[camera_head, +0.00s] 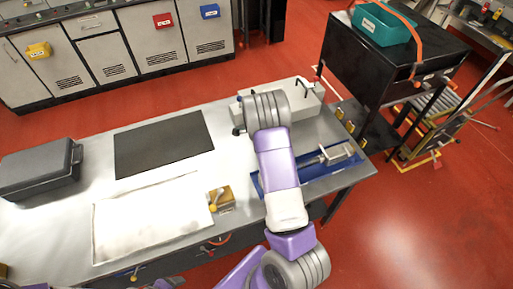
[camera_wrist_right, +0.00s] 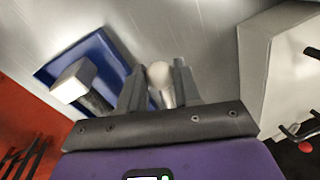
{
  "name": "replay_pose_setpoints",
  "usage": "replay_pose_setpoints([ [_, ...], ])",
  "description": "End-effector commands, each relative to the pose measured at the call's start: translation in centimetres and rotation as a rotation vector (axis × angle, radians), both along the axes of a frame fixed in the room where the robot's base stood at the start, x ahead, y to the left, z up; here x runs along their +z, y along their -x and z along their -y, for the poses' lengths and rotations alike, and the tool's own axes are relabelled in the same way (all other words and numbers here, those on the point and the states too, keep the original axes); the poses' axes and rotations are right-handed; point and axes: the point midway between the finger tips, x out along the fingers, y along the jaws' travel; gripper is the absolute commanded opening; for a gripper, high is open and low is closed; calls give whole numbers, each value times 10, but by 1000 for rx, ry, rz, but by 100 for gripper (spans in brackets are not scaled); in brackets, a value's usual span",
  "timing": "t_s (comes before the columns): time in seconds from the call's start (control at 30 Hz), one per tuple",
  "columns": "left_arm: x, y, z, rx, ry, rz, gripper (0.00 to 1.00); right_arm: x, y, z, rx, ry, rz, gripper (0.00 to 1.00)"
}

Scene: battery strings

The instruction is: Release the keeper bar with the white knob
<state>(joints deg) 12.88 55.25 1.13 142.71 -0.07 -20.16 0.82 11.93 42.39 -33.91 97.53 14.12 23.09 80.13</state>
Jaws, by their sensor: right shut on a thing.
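The white knob (camera_wrist_right: 159,72) is a pale round ball on a short stem. In the right wrist view it stands between the two dark fingers of my right gripper (camera_wrist_right: 157,88), which is shut on it. In the head view my right arm hides the knob and the gripper. I cannot make out the keeper bar clearly in either view.
A pale box (camera_head: 308,99) with a black handle stands at the table's back right; it shows in the wrist view (camera_wrist_right: 282,65). A yellow block (camera_head: 223,200), dark mat (camera_head: 165,145) and grey case (camera_head: 40,172) lie left.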

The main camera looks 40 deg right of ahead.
Motion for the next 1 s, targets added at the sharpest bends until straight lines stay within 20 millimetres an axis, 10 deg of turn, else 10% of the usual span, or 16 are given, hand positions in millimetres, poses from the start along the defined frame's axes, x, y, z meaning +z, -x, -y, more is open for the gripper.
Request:
replay_pose_setpoints([
  [0.3,0,0,0,0,0,0,69,4,-6,4,-4,15,20,0],
  [0.33,0,0,0,0,0,0,69,4,-6,4,-3,13,20,38],
  [0.47,0,0,0,0,0,0,69,4,-6,4,-2,12,18,57],
  [1.0,5,0,0,0,0,0,69,41,0,-2,-1,10,17,58],
])
